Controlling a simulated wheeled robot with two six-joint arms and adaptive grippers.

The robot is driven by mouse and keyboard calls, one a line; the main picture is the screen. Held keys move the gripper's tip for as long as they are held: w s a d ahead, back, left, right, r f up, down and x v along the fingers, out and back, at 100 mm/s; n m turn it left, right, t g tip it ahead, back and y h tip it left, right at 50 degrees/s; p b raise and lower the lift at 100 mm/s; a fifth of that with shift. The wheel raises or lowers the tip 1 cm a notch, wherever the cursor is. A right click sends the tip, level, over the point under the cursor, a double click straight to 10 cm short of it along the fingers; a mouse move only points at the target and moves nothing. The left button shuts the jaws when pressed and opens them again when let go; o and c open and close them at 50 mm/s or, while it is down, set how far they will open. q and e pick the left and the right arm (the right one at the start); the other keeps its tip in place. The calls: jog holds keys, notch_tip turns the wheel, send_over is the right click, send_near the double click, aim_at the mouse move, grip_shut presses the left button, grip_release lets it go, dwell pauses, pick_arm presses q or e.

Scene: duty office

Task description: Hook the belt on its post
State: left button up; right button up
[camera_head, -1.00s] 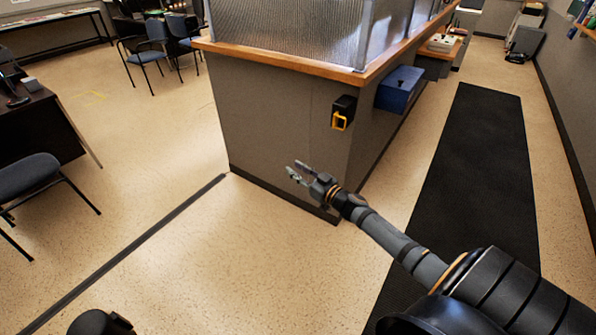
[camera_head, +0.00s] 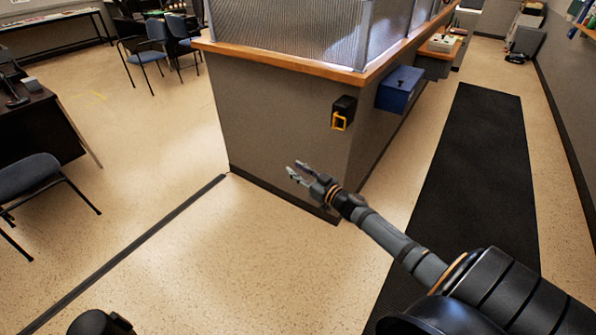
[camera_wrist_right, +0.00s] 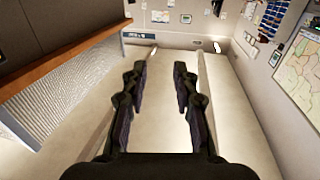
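A black belt case (camera_head: 343,112) with a yellow-orange loop (camera_head: 339,121) is mounted on the grey counter wall, near its corner, in the head view. I see no belt drawn out of it, and I cannot make out the post. My right gripper (camera_head: 293,174) is open and empty, in front of the counter wall, below and to the left of the case. In the right wrist view its two fingers (camera_wrist_right: 160,75) stand apart with nothing between them. My left gripper is not clearly in view; only a dark part of me shows at the bottom left.
The counter (camera_head: 285,125) has a wooden ledge (camera_head: 290,62) and glass panels above. A blue box (camera_head: 399,88) hangs on its right side. A black mat (camera_head: 475,170) runs along the right aisle. A dark floor strip (camera_head: 130,250) crosses the left floor. Chairs (camera_head: 30,178) stand at left.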

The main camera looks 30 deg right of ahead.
jog(key=s+d, duration=0.2)
jog(key=s, duration=0.9)
jog(key=shift+s+d, duration=0.15)
jog(key=shift+s, duration=0.25)
